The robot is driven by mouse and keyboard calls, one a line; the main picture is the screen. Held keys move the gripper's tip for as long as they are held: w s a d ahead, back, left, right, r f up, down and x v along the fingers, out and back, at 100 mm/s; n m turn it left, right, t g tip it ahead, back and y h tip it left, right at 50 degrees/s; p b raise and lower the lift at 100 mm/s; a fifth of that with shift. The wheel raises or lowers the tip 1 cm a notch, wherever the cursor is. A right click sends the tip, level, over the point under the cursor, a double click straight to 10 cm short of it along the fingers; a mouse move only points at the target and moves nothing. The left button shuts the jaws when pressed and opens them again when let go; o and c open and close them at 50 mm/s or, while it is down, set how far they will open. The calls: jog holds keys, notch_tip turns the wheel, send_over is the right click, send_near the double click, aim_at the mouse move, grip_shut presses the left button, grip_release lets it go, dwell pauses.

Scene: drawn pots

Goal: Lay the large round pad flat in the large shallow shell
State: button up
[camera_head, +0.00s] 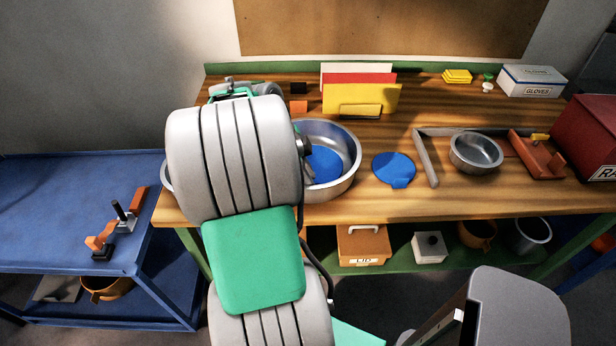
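A wide silver metal bowl-like shell (345,187) stands on the wooden bench, its left part hidden behind my arm. A blue round pad (326,164) shows inside it, partly covered by my arm, so I cannot tell whether it lies flat. Another blue round pad (393,167) with a small tab lies flat on the bench to the right. A smaller silver bowl (476,153) stands farther right. My gripper is mostly hidden behind my arm; a grey part (307,168) shows at the shell's left, and its fingers cannot be made out.
A metal rim (166,178) shows left of my arm. An L-shaped grey bar (426,158) lies between the right pad and small bowl. An orange holder (537,156) and red box (592,138) stand right. Folders (360,97) stand at the back. A blue cart (65,215) stands left.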

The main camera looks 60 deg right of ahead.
jog(key=shift+r, duration=0.25)
jog(key=p+v, duration=0.3)
jog(key=v, duration=0.9)
jog(key=w+a+r+n+t+h, duration=0.1)
jog(key=w+a+n+t, duration=0.1)
jog(key=w+a+n, duration=0.45)
jog(key=w+a+f+n+t+y, duration=0.1)
jog(key=w+a+n+t, duration=0.2)
jog(key=a+n, duration=0.9)
jog(key=w+a+f+n+t+y, duration=0.2)
jog(key=a+n+t, duration=0.1)
jog(key=a+n, duration=0.9)
jog(key=a, duration=0.4)
jog(key=shift+w+a, duration=0.35)
jog(key=shift+w, duration=0.05)
